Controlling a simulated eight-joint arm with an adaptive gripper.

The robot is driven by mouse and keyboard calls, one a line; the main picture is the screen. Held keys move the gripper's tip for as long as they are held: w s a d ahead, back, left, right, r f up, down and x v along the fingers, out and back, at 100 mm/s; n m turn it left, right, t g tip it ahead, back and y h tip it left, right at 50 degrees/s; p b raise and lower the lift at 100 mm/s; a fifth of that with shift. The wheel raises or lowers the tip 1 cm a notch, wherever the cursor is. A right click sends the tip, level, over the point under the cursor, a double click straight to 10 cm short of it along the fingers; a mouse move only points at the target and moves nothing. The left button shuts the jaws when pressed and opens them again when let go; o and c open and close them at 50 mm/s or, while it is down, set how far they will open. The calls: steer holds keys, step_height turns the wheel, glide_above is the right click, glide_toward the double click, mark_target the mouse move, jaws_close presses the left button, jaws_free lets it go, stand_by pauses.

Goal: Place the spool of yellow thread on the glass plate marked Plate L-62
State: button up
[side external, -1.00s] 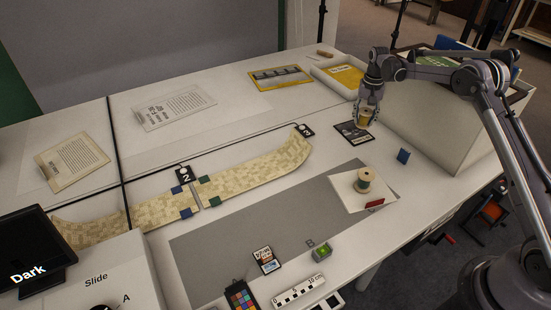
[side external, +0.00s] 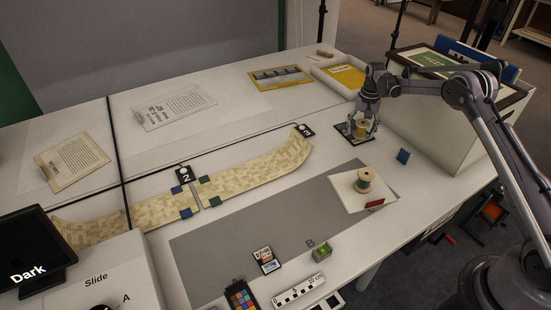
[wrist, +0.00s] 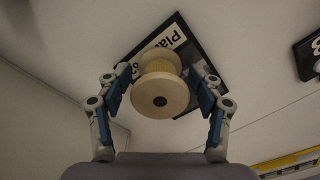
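The spool of yellow thread (side external: 361,130) stands upright on the dark-edged plate (side external: 345,130), near the white box. In the wrist view the spool's pale round end (wrist: 160,96) faces me, with yellow thread (wrist: 158,66) beyond it.
A second spool (side external: 364,180) stands on a white card (side external: 350,198) on the grey mat (side external: 260,222). A white box (side external: 440,118) stands right of the plate.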

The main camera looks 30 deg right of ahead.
mark_target(363, 123)
step_height(363, 123, up, 12)
steer(key=shift+r, duration=0.2)
steer(key=s+a+r+n+t, duration=0.4)
steer(key=s+a+r+n, duration=0.1)
steer(key=s+a+r, duration=1)
steer(key=s+a+f+n+t, duration=0.1)
steer(key=s+a+f+n, duration=0.1)
steer(key=s, duration=0.6)
steer(key=s+a+f+n+t, duration=0.2)
steer(key=s+a, duration=0.3)
steer(key=s, duration=0.2)
steer(key=shift+s+f, duration=0.2)
steer(key=shift+s, duration=0.2)
